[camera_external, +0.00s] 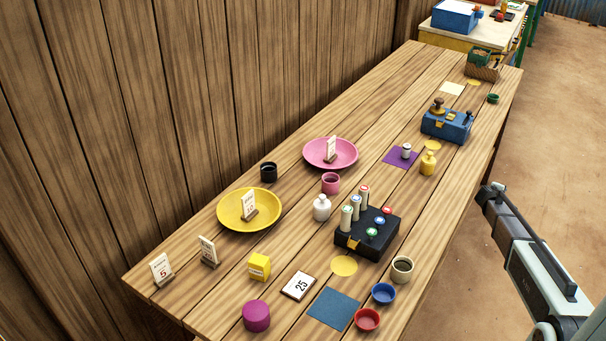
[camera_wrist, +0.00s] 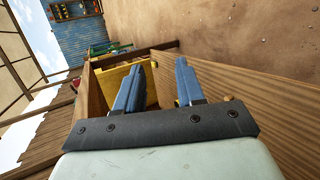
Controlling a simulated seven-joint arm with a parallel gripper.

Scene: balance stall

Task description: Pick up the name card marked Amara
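Several small white cards stand upright in wooden holders in the external view. One with a red 5 (camera_external: 161,268) is at the table's near left corner, and another card (camera_external: 207,249) stands just right of it. A third card (camera_external: 249,204) stands on the yellow plate (camera_external: 229,219), and a fourth card (camera_external: 331,147) on the pink plate (camera_external: 345,157). Their names are too small to read, so I cannot tell which is marked Amara. My gripper (camera_external: 487,193) is off the table's right side, far from the cards. The wrist view shows its two blue fingers (camera_wrist: 161,68) apart with nothing held.
A black box (camera_external: 352,242) with pegs, a white bottle (camera_external: 322,208), a pink cup (camera_external: 331,183) and a black cup (camera_external: 268,172) stand mid-table. A yellow block (camera_external: 259,267) and a flat 25 card (camera_external: 298,286) lie near the standing cards. A wooden wall (camera_external: 200,90) borders the left side.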

